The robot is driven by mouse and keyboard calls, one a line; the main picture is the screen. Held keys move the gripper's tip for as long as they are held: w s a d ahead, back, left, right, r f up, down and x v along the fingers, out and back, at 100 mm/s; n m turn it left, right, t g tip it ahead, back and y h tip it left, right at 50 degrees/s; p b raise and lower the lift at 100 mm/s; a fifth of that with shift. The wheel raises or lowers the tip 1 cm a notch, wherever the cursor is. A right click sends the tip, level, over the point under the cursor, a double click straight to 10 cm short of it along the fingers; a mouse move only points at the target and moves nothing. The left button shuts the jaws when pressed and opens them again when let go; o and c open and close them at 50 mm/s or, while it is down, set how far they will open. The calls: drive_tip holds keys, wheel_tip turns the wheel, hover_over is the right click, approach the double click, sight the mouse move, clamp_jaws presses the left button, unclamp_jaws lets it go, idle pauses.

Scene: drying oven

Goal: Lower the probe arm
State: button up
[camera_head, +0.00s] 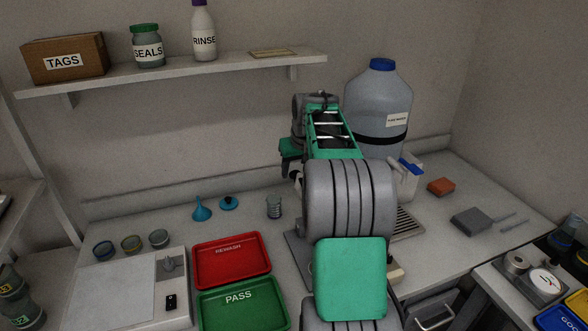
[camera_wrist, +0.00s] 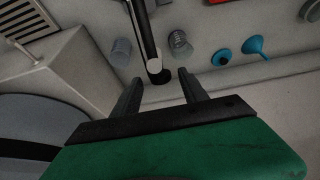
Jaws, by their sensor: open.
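My gripper (camera_wrist: 160,85) is open and empty in the wrist view, its two dark fingers spread apart. A dark rod with a pale rounded end (camera_wrist: 153,62), which looks like the probe arm, reaches down from the top edge of the wrist view. Its end lies in line with the gap between my fingertips; I cannot tell its depth or whether it touches a finger. In the head view my own arm covers most of the instrument, and the probe arm cannot be made out there. A grey base plate (camera_head: 296,258) shows beside my arm.
A red REWASH tray (camera_head: 232,270) and a green PASS tray (camera_head: 240,312) lie left of my arm. A small glass (camera_head: 274,207) and a blue funnel (camera_head: 202,209) stand behind. A large capped carboy (camera_head: 378,105) stands at the back. The right bench has some free room.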

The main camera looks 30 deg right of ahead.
drive_tip(key=shift+w+f, duration=0.2)
drive_tip(key=shift+f, duration=0.35)
drive_tip(key=shift+c, duration=0.5)
clamp_jaws()
idle(0.5)
